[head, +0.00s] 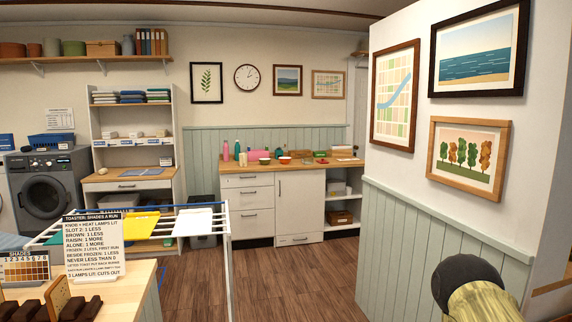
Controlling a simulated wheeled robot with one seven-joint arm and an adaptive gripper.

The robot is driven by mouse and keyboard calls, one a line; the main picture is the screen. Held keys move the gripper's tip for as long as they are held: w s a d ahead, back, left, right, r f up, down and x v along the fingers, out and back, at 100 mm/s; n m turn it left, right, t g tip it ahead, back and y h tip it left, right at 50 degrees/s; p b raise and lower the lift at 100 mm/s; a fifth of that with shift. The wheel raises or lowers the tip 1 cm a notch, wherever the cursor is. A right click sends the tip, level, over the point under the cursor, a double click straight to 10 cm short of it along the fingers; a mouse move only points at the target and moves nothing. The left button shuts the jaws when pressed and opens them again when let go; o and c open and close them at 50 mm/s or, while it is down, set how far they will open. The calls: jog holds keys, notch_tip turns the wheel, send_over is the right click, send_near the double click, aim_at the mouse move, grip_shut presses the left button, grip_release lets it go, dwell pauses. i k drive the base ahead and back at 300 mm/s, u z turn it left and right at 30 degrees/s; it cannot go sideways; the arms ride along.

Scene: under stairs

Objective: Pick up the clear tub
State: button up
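I cannot make out a clear tub for certain in the head view. My gripper's fingers are not in view.
A white drying rack (228,260) with yellow and white cloths stands ahead left, beside a wooden worktop (120,300) with a toaster sign (93,245). A washing machine (42,190) is at far left. A half-panelled wall (420,230) bounds the right. Wooden floor (300,285) is clear in the middle.

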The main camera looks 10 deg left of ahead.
aim_at(306, 160)
jog(key=u, duration=0.2)
jog(key=i, duration=5.95)
jog(key=u, duration=0.5)
jog(key=i, duration=1.9)
jog(key=z, duration=0.2)
